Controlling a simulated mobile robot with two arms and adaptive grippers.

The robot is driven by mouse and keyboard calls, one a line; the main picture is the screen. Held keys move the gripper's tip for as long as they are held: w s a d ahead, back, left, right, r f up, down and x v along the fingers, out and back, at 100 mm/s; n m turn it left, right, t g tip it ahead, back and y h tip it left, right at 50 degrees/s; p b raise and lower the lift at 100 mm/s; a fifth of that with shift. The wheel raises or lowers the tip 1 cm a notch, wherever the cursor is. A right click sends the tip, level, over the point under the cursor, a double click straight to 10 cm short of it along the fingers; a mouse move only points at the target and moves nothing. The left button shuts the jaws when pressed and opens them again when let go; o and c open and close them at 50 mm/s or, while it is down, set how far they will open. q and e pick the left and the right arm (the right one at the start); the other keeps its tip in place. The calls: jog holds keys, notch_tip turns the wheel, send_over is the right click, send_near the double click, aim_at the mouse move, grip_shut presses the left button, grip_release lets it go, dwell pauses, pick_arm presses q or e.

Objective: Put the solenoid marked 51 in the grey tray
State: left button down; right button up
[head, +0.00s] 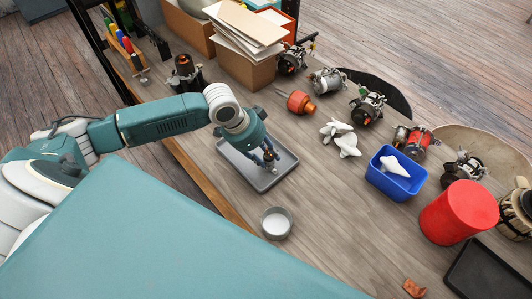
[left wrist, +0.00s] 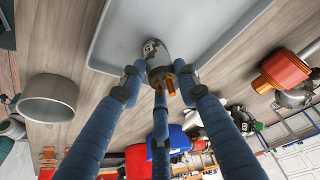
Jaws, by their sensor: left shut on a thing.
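The grey tray (head: 241,168) lies on the wooden bench, in front of my left arm. My left gripper (head: 269,156) is over the tray, pointing down. In the left wrist view its three blue fingers (left wrist: 160,78) are shut on a small silver cylindrical solenoid (left wrist: 155,50) with copper-coloured terminals. A pale label with dark marks shows on its side, but I cannot read the number. The grey tray (left wrist: 215,30) shows behind the solenoid. I cannot tell whether the solenoid touches the tray floor. My right gripper is not in view.
A round grey dish (head: 277,223) stands just in front of the tray. A blue bin (head: 397,188) with a white piece, loose white pieces (head: 347,146), an orange-red part (head: 299,102) and a red cylinder (head: 459,212) are to the right. Several alternators stand along the far edge.

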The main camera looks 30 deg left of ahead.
pick_arm(q)
jog(key=shift+f, duration=0.1)
jog(key=c, duration=1.3)
grip_release()
jog(key=shift+a+r, duration=0.1)
jog(key=shift+r, duration=0.25)
jog(key=b+v, duration=0.1)
jog(key=v, duration=1)
jog(key=shift+s+r, duration=0.15)
jog(key=shift+r, duration=0.1)
